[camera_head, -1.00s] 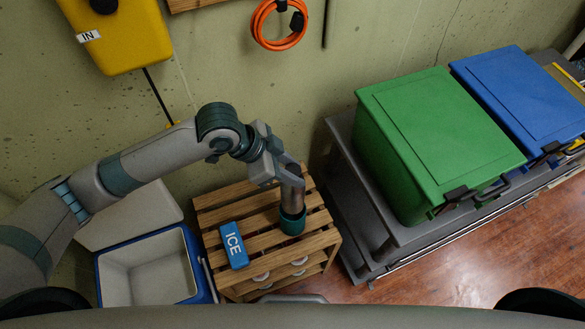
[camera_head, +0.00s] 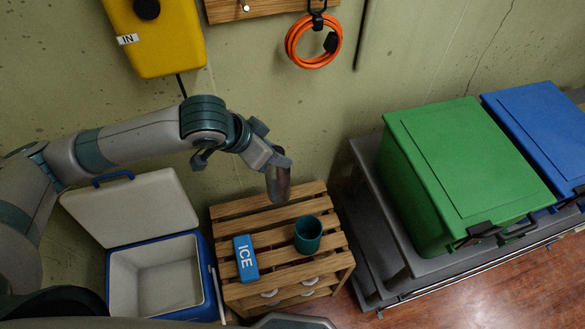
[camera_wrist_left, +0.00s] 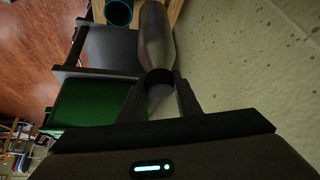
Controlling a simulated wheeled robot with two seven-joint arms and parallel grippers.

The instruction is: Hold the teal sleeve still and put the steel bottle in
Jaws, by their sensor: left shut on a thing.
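The teal sleeve (camera_head: 308,236) stands upright on the slatted wooden rack, its dark opening facing up and empty. It also shows at the top of the left wrist view (camera_wrist_left: 118,12). The steel bottle (camera_head: 279,185) is held in the air above the back of the rack, up and to the left of the sleeve in the head view and apart from it. My left gripper (camera_head: 268,160) is shut on the bottle near one end; in the left wrist view the bottle (camera_wrist_left: 155,38) extends away from the fingers (camera_wrist_left: 160,88). My right gripper is not in view.
A blue ICE pack (camera_head: 245,258) lies on the rack (camera_head: 232,208) left of the sleeve. An open cooler (camera_head: 206,300) stands at left. Green (camera_head: 465,170) and blue (camera_head: 540,130) bins sit on a grey platform at right. The wall is behind the rack.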

